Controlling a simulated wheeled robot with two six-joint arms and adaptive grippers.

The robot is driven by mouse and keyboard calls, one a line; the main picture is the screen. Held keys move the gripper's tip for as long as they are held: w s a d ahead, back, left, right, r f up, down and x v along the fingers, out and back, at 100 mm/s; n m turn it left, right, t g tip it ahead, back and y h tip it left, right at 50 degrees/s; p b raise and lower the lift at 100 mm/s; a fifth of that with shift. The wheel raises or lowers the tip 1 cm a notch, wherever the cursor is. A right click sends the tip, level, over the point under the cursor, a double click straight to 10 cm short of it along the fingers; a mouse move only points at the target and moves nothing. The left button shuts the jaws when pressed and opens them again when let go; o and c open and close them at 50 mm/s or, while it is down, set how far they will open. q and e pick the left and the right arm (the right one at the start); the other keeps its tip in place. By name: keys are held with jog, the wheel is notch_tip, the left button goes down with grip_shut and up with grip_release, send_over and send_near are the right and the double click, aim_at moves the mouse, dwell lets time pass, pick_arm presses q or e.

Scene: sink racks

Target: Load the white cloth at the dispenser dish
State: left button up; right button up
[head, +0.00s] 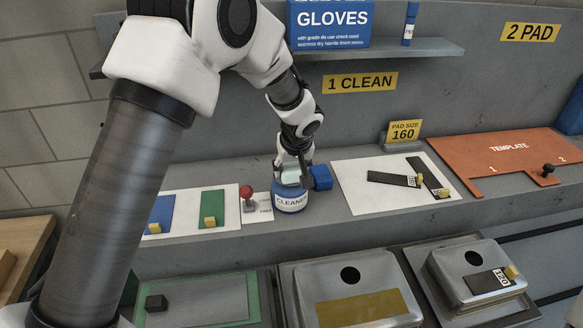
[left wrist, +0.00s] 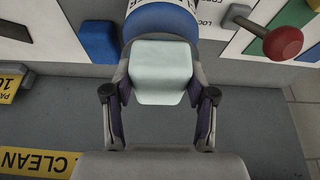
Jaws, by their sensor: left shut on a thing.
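My left gripper (head: 291,176) is shut on the white cloth (left wrist: 160,72), a pale folded pad between its two fingers in the left wrist view. In the head view the cloth (head: 290,176) is partly hidden by the gripper. It is right at the top of the blue and white dispenser (head: 291,201) marked CLEANER. The dispenser's blue body also shows just beyond the cloth in the left wrist view (left wrist: 160,20). I cannot tell whether the cloth touches the dish, whose top is hidden. My right gripper is not in view.
A blue block (head: 320,177) stands close to the dispenser's right. A red-knobbed lever (head: 246,192) stands to its left, near green (head: 212,205) and blue pads. A white board (head: 350,185) with dark strips lies to the right. Metal basins (head: 300,290) are in front.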

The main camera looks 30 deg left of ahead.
aim_at(291, 166)
pick_arm(q)
jog(key=shift+r+p, duration=2.2)
jog(key=shift+r, duration=1.35)
jog(key=shift+f, duration=0.15)
